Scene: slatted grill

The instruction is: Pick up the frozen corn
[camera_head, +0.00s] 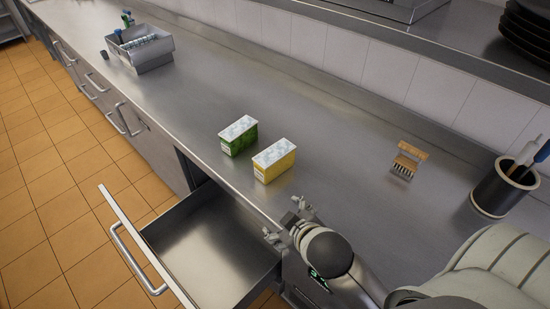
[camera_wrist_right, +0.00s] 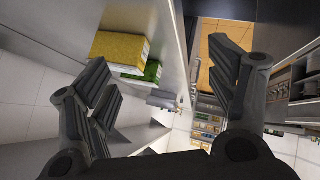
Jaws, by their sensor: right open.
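A yellow box with a whitish top (camera_head: 273,162), which looks like the frozen corn, stands on the steel counter (camera_head: 330,170) near its front edge. It also shows in the right wrist view (camera_wrist_right: 117,47), at upper left beyond the left finger. A green box with a whitish top (camera_head: 238,136) stands just left of it, with a small gap. My right gripper (camera_head: 284,222) is open and empty, in front of the yellow box by the counter's front edge, apart from it. Its two spread fingers show in the right wrist view (camera_wrist_right: 162,65). My left gripper is not in view.
An open, empty drawer (camera_head: 205,235) juts out below the counter at lower left. A brush (camera_head: 407,160) and a dark utensil holder (camera_head: 492,196) are at right. A metal bin with bottles (camera_head: 150,55) stands at the far left. The counter behind the boxes is clear.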

